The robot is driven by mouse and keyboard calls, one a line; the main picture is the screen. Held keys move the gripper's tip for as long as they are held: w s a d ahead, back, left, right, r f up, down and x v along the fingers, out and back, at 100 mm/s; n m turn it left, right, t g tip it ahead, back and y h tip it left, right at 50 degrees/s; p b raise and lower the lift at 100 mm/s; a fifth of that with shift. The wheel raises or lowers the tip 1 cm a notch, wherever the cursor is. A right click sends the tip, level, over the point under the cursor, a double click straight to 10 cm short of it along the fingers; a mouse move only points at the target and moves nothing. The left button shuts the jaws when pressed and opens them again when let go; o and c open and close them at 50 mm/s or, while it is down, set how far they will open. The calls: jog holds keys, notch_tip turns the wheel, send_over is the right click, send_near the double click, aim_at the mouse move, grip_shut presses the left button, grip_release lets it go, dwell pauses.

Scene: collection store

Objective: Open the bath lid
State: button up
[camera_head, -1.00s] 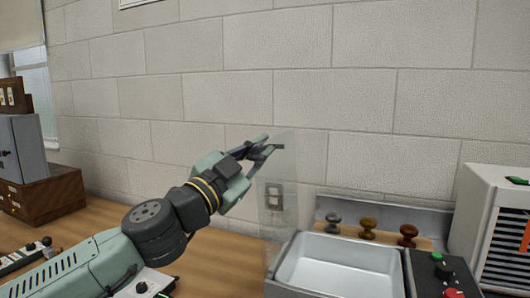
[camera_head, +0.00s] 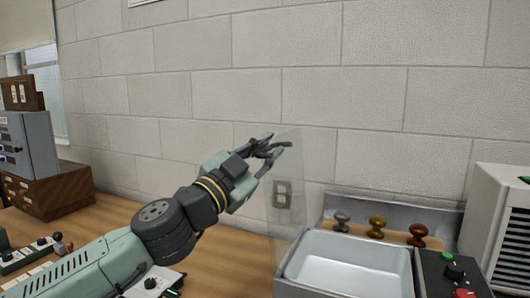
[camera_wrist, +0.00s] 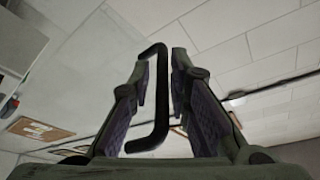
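The bath (camera_head: 352,248) is a pale rectangular basin in a grey housing at the lower right of the head view. Its clear lid (camera_head: 288,195) stands upright along the basin's left side, so the basin top is uncovered. My gripper (camera_head: 276,143) is at the lid's top edge, beside the dark lid handle (camera_head: 286,146). In the wrist view the black, bracket-shaped handle (camera_wrist: 161,105) passes between my fingers (camera_wrist: 162,68). The fingers are apart, with a gap around the bar. I cannot tell whether one finger touches it.
Several knobbed stoppers (camera_head: 376,227) stand behind the bath. A control panel (camera_head: 455,272) adjoins it on the right, beside a white vented unit (camera_head: 497,215). A block wall (camera_head: 300,95) rises close behind.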

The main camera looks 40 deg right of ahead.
jog(key=v, duration=1.2)
jog(key=shift+f, duration=0.1)
